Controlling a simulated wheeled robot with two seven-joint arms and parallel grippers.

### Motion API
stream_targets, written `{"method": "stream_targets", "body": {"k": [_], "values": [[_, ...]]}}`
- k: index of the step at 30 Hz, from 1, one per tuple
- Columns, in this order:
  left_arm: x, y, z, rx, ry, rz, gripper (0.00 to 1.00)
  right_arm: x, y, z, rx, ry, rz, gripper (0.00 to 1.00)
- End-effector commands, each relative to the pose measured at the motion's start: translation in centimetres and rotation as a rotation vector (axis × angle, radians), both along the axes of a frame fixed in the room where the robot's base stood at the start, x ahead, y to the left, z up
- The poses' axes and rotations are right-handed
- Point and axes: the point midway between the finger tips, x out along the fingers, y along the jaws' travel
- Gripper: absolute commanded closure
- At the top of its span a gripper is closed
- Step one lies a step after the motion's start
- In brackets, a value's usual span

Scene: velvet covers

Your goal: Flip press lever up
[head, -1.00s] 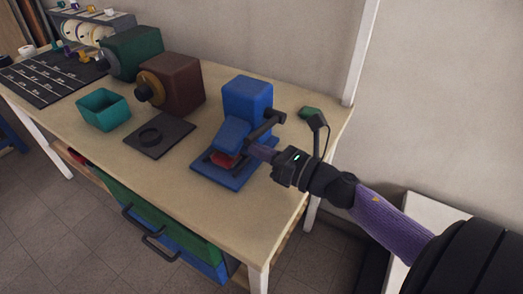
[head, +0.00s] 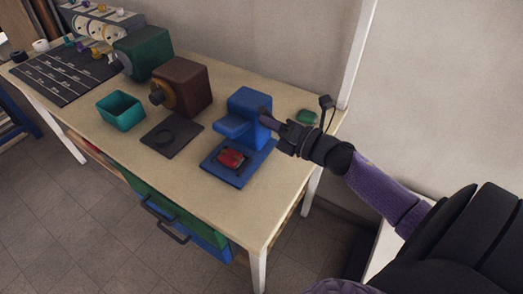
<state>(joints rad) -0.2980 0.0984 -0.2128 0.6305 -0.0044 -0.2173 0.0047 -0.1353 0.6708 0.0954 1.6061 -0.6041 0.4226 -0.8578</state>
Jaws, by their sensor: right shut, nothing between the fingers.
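The blue press (head: 248,106) stands on its blue base plate (head: 225,172) near the right end of the workbench. Its blue head (head: 232,127) is raised, with a clear gap above a red piece (head: 233,158) on the base. The press lever cannot be made out clearly; a small dark part shows at the press's right side, and my gripper hides the rest. My right gripper (head: 266,121) is shut and empty, its fingertips close against the right side of the press; I cannot tell if they touch it. My left gripper is out of view.
A dark plate with a ring (head: 171,138), a brown block-shaped unit (head: 190,86) and a teal bin (head: 121,111) stand left of the press. A green object (head: 306,117) lies behind my right gripper.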

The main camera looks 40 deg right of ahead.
Motion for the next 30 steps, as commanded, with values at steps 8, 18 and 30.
{"method": "stream_targets", "body": {"k": [8, 18, 30], "values": [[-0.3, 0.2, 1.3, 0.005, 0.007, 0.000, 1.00, 0.6, -1.4, 1.3, 0.130, 0.053, -0.001, 1.00], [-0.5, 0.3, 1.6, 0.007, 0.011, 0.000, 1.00, 0.9, -2.2, 1.8, 0.125, 0.052, 0.000, 1.00], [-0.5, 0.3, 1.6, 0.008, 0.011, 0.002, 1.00, 1.0, -2.3, 1.8, 0.124, 0.051, -0.001, 1.00]]}}
